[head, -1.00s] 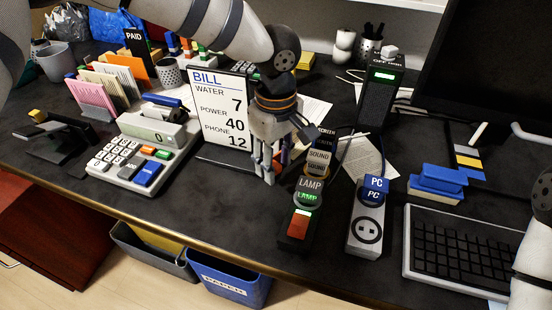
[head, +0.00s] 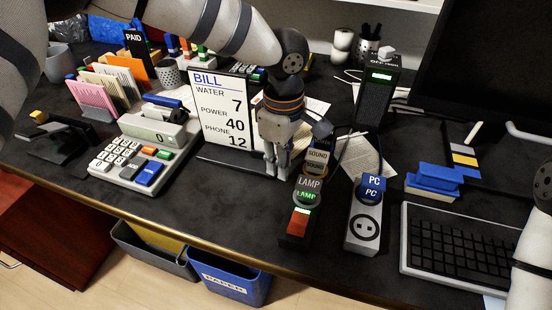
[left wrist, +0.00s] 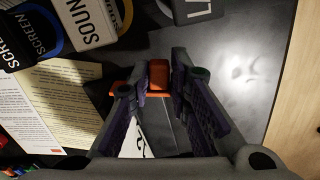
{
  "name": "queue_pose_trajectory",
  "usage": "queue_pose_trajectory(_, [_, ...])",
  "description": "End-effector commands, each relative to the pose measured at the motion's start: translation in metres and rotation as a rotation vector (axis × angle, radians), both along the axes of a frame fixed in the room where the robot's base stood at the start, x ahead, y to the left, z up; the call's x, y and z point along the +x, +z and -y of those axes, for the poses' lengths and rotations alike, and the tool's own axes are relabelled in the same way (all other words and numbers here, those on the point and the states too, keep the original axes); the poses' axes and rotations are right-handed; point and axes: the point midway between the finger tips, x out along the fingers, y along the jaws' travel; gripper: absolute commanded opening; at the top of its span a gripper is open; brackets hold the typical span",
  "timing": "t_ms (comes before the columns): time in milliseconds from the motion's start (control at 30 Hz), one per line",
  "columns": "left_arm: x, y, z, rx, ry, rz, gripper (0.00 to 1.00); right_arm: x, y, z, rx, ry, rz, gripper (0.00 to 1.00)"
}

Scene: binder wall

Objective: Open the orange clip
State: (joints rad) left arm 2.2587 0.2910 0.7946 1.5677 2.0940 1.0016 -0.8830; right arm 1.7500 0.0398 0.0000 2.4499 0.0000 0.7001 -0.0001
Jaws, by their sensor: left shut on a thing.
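The orange clip (left wrist: 158,76) shows in the left wrist view between my left fingertips, at the bill stand's side of the desk. My left gripper (left wrist: 168,66) is shut on it. In the head view my left gripper (head: 277,170) points down just right of the bill stand (head: 221,113), and its fingers hide the clip. The bill stand is upright and lists water, power and phone figures. Whether the clip's jaws are apart cannot be told. My right gripper is not in view; only part of my right arm shows at the right edge.
Close to the right of my left gripper stand the power strip with the lamp plug (head: 308,187) and the strip with the PC plug (head: 373,188). A calculator (head: 146,158) lies to the left. Papers (head: 362,155) lie behind. The desk front (head: 215,196) is clear.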

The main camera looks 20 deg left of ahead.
Motion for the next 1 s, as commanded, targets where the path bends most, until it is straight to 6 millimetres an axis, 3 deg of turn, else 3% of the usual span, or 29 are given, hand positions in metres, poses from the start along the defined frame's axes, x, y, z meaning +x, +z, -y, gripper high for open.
queue_pose_trajectory(500, [0.007, 0.001, 0.018, -0.003, 0.337, 0.002, 0.0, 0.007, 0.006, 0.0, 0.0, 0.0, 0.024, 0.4])
queue_pose_trajectory(1000, [0.01, 0.001, 0.022, -0.003, 0.422, 0.002, 0.0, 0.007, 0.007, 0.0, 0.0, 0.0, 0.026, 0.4])
